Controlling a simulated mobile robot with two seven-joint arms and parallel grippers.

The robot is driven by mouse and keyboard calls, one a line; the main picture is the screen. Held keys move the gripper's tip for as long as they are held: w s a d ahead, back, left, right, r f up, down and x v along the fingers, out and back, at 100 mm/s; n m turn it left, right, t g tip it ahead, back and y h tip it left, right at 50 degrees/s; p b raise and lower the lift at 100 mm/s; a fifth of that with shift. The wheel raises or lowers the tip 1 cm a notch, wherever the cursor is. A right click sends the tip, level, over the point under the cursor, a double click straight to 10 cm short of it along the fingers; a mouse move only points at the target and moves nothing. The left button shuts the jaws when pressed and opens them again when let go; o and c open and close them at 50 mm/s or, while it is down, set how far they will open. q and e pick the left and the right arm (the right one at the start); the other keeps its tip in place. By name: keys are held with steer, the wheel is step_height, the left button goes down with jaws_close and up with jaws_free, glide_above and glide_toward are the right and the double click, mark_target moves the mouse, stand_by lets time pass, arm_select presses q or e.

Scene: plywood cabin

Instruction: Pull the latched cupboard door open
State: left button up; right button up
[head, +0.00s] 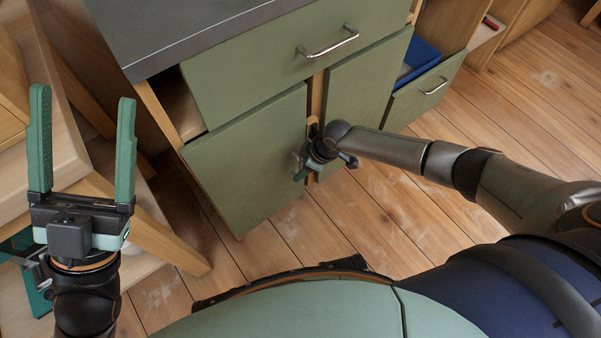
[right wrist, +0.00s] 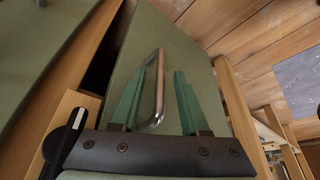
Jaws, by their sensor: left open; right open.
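The green cupboard has a left lower door (head: 250,160) and a right lower door (head: 365,85), with a narrow wooden post (head: 316,95) between them. My right gripper (head: 304,165) is low in front of the doors, near this post, and partly hides it. In the right wrist view its open fingers (right wrist: 165,95) stand on either side of a metal bar handle (right wrist: 159,75) on a green door (right wrist: 185,55). Contact cannot be told. A black latch lever with a white tip (right wrist: 74,122) is beside it on wood. My left gripper (head: 82,150) is open and empty, far left.
A green drawer (head: 270,65) with a metal handle is above the doors, under a dark countertop (head: 190,30). An open drawer (head: 425,90) holding something blue is at right. Wooden furniture (head: 150,225) stands by my left gripper. Plank floor (head: 400,220) is clear.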

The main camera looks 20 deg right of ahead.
steer(key=shift+w+a+f, duration=0.15)
steer(key=shift+f, duration=0.3)
jaws_close()
stand_by(1.2)
